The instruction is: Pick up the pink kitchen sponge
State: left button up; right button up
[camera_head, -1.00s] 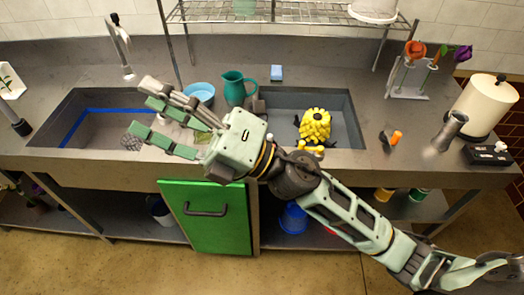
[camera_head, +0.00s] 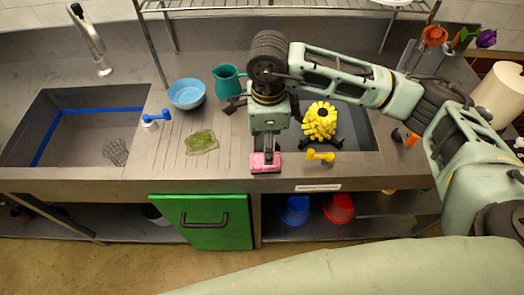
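The pink sponge (camera_head: 259,164) lies at the front edge of the counter, between the drainboard and the right sink basin. My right gripper (camera_head: 266,157) points straight down onto it, with its fingertips at the sponge. I see the gripper nearly edge-on, so whether the fingers are open or closed on the sponge does not show. The sponge seems to be still at counter level. My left gripper is not in view.
A yellow scrubber-like object (camera_head: 319,121) sits in the right basin, with a yellow-handled tool (camera_head: 320,156) at its front edge. A green sponge or cloth (camera_head: 201,142), a blue bowl (camera_head: 187,93), a teal pitcher (camera_head: 228,82) and a blue-handled tool (camera_head: 156,117) stand left.

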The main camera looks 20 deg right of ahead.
aim_at(258, 167)
jog(key=shift+s+a+f+p, duration=0.1)
jog(key=shift+s+f+p, duration=0.3)
jog(key=shift+s+f, duration=0.3)
notch_tip(258, 167, down, 2)
jog(key=shift+a+f+p, duration=0.15)
jog(key=shift+f+p, duration=0.1)
jog(key=shift+p, duration=0.6)
jog(key=shift+w+f, duration=0.25)
jog(key=shift+f, duration=1.05)
jog(key=c, duration=1)
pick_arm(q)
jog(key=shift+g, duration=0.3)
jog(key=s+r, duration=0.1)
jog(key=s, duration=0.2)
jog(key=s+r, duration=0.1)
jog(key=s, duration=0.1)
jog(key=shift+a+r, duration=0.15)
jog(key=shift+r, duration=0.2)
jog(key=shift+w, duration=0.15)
